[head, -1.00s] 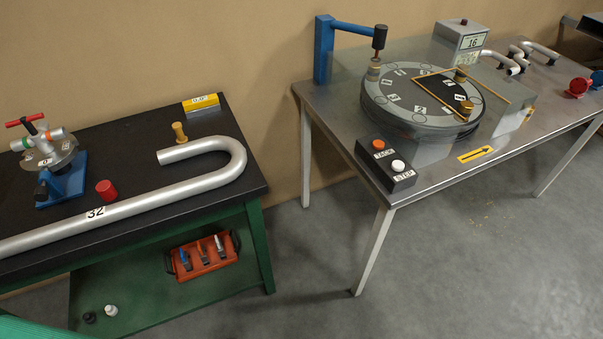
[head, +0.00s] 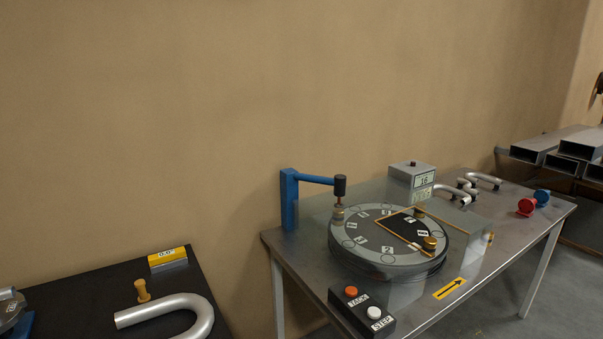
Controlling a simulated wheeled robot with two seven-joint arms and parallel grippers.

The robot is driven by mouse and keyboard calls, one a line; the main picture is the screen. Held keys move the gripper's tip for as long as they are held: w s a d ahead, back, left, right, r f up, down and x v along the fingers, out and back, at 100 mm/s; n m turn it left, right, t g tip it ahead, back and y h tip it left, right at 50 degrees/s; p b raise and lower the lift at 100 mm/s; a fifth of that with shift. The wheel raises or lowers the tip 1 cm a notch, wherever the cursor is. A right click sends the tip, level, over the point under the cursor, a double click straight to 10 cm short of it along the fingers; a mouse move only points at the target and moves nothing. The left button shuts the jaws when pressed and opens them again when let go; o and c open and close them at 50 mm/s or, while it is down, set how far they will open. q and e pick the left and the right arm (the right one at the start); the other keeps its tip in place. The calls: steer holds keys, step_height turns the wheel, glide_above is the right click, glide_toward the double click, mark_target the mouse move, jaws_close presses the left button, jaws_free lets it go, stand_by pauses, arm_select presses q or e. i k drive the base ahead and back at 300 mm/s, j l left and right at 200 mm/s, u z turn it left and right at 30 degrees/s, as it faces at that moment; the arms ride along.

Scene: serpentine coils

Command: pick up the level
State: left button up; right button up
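The level (head: 168,259) is a small yellow and grey block with a display reading about 0.0°. It stands near the back right corner of the black-topped bench (head: 75,291), at the lower left of the head view. Nothing is touching it. Neither of my grippers is in view.
A tan peg (head: 142,291) and a bent silver pipe (head: 178,308) are in front of the level. To the right, a metal table (head: 421,309) holds a round numbered dial (head: 385,262), a blue post (head: 289,199), a button box (head: 361,312) and a grey display box (head: 412,183). A gap separates bench and table.

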mark_target(162, 261)
steer(key=u, duration=1.3)
steer(key=i+l+u, duration=0.1)
steer(key=i, duration=0.3)
steer(key=i+l+u, duration=0.15)
steer(key=i, duration=0.2)
